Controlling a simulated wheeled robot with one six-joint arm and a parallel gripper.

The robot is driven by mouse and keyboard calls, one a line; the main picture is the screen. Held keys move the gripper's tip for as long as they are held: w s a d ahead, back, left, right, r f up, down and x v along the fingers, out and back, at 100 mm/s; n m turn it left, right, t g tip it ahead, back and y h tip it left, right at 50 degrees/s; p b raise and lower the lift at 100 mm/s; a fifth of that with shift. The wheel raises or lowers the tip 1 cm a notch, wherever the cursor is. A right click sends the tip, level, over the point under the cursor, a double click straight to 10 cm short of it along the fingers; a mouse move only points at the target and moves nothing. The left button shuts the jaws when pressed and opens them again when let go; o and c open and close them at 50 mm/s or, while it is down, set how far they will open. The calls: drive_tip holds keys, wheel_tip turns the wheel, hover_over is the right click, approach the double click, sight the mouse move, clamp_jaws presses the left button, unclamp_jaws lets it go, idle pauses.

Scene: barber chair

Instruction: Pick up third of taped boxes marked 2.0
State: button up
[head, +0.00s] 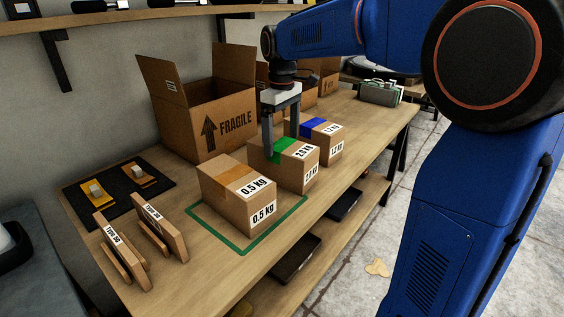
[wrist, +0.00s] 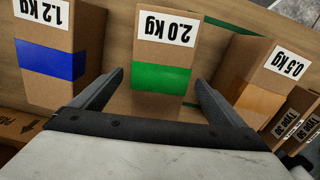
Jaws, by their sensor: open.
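The taped box marked 2.0 kg (head: 297,166) has green tape and stands on the workbench between two other boxes. It also shows in the middle of the wrist view (wrist: 163,50), its label upside down. My gripper (head: 282,150) points down over this box, with one finger on each side of it. In the wrist view the gripper (wrist: 155,95) is open, with the box between its fingers; I cannot tell whether they touch it. The orange-taped 0.5 kg box (head: 238,194) stands nearer, and the blue-taped 1.2 kg box (head: 325,141) stands farther back.
An open FRAGILE carton (head: 205,118) stands behind the boxes. A green outline (head: 240,248) on the bench runs around the 0.5 kg box. The bench front is clear.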

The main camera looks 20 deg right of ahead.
sight(282, 158)
drive_tip(key=shift+f, duration=3.95)
drive_tip(key=c, duration=1.8)
drive_tip(key=shift+r, duration=0.1)
drive_tip(key=c, duration=0.4)
drive_tip(key=shift+o, duration=0.2)
drive_tip(key=shift+r, duration=0.1)
